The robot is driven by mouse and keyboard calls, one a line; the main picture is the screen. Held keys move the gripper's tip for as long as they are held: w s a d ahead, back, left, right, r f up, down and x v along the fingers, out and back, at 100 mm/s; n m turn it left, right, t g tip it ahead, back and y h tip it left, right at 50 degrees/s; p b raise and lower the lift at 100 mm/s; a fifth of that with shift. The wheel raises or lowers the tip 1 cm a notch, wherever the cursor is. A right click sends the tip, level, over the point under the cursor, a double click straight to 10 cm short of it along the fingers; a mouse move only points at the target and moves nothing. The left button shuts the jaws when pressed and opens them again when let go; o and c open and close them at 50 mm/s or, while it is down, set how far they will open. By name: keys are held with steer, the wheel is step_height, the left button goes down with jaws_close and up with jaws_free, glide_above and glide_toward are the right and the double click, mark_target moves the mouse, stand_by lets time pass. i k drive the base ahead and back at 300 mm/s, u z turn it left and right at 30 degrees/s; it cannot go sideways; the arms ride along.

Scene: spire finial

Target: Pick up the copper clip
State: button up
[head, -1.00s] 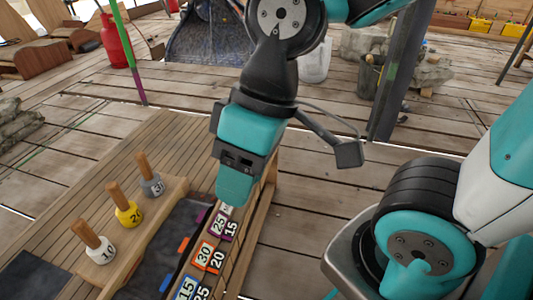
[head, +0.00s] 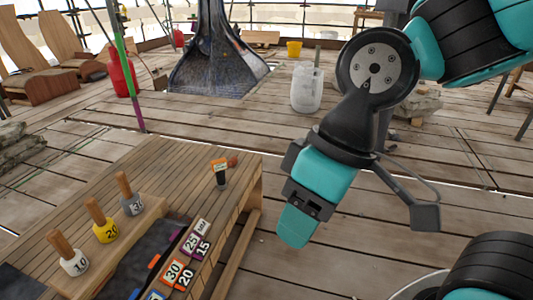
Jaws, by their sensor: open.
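A small copper-brown piece (head: 233,160) lies near the far right end of the wooden bench. It looks like the copper clip, but it is too small to make out its shape. My gripper (head: 295,230), with teal fingers, hangs to the right of the bench, over the plank floor in the picture. It is open, and nothing shows between its fingers. It is apart from the copper-brown piece.
A dark item with an orange top (head: 220,173) stands beside the copper-brown piece. Numbered tags (head: 190,246) lie along the bench (head: 165,160). A white jug (head: 306,90) stands on the floor behind.

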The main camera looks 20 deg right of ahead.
mark_target(233, 161)
steer(key=z, duration=0.85)
steer(key=i, duration=1.3)
steer(key=u, duration=0.7)
steer(key=i, duration=0.6)
steer(key=u, duration=0.65)
